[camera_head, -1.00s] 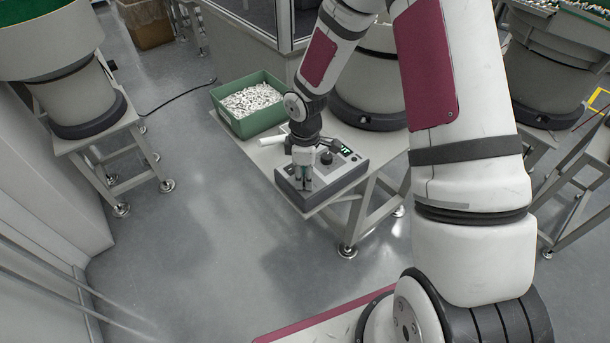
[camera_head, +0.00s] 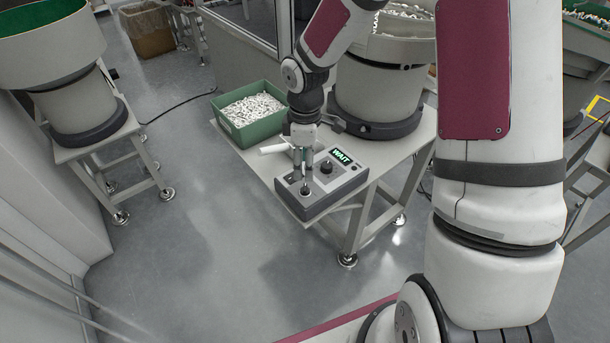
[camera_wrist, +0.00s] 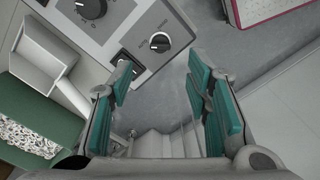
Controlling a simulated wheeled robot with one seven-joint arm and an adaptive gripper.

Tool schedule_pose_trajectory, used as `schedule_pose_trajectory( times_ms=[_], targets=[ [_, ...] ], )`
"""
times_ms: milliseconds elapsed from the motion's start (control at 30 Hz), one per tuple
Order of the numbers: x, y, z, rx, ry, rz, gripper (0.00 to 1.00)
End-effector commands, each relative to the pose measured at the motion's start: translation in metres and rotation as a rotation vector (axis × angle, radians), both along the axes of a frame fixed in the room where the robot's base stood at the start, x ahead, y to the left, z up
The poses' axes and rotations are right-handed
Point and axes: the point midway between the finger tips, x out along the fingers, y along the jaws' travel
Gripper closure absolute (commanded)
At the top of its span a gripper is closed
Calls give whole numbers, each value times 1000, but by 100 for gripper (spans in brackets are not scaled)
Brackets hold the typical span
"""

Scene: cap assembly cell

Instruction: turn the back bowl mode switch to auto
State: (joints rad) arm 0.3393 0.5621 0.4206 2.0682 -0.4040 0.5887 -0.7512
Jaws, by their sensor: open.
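The grey control box (camera_head: 348,183) sits on the front corner of the back table. Its small black selector switch (camera_head: 305,190) is near the left end of the panel. My gripper (camera_head: 303,172) is over the panel, close to the selector switch. In the wrist view my gripper (camera_wrist: 160,72) has its teal-padded fingers spread apart with nothing between them. The selector lies just beyond the fingertip gap; I cannot tell whether there is contact.
A larger black knob (camera_head: 326,167) and a lit display (camera_head: 341,156) reading WAIT share the panel. A rocker switch (camera_wrist: 130,65) lies beside the left finger. A green bin (camera_head: 246,128) of white parts and a bowl feeder (camera_head: 375,100) stand behind. Floor is free left of the table.

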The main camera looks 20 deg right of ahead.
Motion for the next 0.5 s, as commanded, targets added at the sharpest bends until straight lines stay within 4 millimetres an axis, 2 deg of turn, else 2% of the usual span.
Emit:
schedule_pose_trajectory(
  times_ms=[33,200,500],
  targets=[
    [1,-1,9,0,-4,-2,55],
    [1,0,27,0,-2,-1,55],
    [0,0,33,0,1,1,55]
  ],
)
